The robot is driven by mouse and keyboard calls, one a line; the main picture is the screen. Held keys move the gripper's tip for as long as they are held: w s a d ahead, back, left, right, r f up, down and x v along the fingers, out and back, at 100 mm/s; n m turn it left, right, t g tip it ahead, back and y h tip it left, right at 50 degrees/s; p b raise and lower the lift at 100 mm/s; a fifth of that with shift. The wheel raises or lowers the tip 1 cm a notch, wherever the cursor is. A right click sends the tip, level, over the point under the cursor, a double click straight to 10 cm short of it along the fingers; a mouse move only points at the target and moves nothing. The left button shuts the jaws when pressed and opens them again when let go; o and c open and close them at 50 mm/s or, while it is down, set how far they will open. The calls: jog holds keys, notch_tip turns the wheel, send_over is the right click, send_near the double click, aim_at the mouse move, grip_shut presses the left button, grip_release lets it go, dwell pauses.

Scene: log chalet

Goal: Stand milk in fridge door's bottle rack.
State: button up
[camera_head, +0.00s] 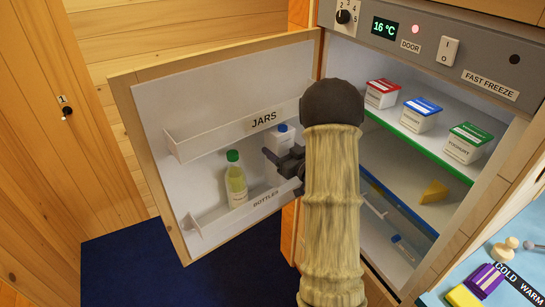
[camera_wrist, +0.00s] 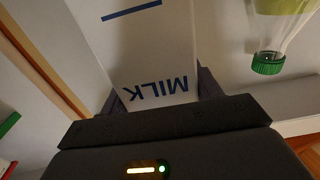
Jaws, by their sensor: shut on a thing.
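The milk (camera_head: 281,141) is a white carton with a blue cap, held upright in front of the open fridge door. My gripper (camera_head: 284,163) is shut on it; my arm and gripper hide its lower part in the head view. In the wrist view the milk (camera_wrist: 155,55) fills the space between my fingers (camera_wrist: 160,98), with its lettering upside down. The bottle rack (camera_head: 240,209) is the lower door shelf, marked BOTTLES. I cannot tell whether the carton's base touches the rack.
A green-capped bottle (camera_head: 236,180) stands in the bottle rack left of the milk; it also shows in the wrist view (camera_wrist: 275,35). The JARS shelf (camera_head: 220,138) crosses the door above. Yoghurt tubs (camera_head: 420,115) and a cheese wedge (camera_head: 434,192) sit inside the fridge.

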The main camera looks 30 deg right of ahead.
jog(key=shift+w+a+f+p, duration=0.2)
jog(key=shift+w+f+p, duration=0.2)
jog(key=shift+w+f, duration=0.45)
jog(key=shift+w+a+f+p, duration=0.15)
jog(key=shift+w+f+p, duration=0.25)
jog(key=shift+w+f, duration=0.4)
notch_tip(320, 180, down, 2)
jog(key=shift+s+f+p, duration=0.1)
jog(key=shift+s+p, duration=0.05)
jog(key=shift+p, duration=0.35)
jog(key=shift+w+f+p, duration=0.25)
jog(key=shift+f+p, duration=0.2)
jog(key=shift+f, duration=0.2)
